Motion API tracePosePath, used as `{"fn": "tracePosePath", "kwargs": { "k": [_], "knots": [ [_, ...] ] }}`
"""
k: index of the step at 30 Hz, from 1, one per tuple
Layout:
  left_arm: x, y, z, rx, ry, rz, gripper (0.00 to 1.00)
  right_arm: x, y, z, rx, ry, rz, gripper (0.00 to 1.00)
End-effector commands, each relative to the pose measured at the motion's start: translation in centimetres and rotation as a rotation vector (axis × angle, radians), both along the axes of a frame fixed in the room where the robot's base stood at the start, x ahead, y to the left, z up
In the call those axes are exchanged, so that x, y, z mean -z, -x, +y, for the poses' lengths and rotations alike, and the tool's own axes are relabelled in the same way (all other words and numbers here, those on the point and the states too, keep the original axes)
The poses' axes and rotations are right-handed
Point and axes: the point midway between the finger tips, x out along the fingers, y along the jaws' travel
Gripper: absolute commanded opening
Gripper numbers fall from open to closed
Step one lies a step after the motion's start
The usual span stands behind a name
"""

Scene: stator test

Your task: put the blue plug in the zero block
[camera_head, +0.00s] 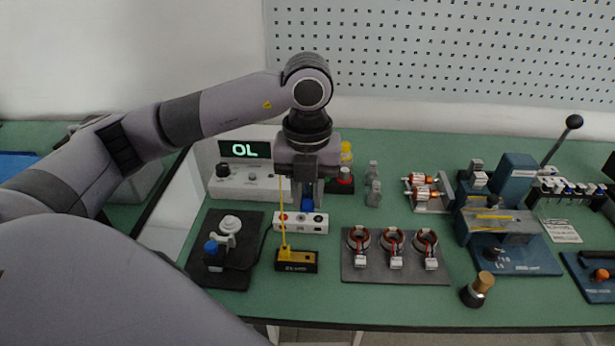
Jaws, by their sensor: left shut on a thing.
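The blue plug (307,204) is between the fingertips of my left gripper (307,192), which is shut on it and points down. The plug is over or at the back edge of a white socket strip (300,222); I cannot tell whether it touches the strip. The zero block (297,262) is a small black and yellow block in front of the strip. A yellow plug (285,252) stands in its left part, with a yellow lead rising from it. My right gripper is not in view.
A white meter (243,182) reading "OL" stands behind left. A black stand (222,265) with a blue knob is left of the zero block. A grey mat (395,272) with three copper-wound rings lies to the right. A blue press (508,215) stands further right.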

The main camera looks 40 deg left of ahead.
Motion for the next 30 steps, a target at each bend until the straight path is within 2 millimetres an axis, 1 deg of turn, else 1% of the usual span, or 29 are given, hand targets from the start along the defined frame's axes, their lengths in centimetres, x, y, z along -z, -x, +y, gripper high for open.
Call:
{"fn": "tracePosePath", "kwargs": {
  "k": [1, 19, 21, 30],
  "knots": [
    [0.6, 0.0, 0.0, -0.001, -0.001, 0.002, 0.00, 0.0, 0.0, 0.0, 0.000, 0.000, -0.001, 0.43],
    [6.5, 0.0, 0.0, -0.001, -0.001, 0.001, 0.00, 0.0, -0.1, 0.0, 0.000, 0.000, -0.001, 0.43],
    [7.5, 0.0, 0.0, -0.001, -0.001, 0.001, 0.00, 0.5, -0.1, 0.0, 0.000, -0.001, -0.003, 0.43],
    [10.5, 0.0, 0.0, -0.001, -0.001, 0.000, 0.00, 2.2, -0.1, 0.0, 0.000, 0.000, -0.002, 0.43]
  ]
}}
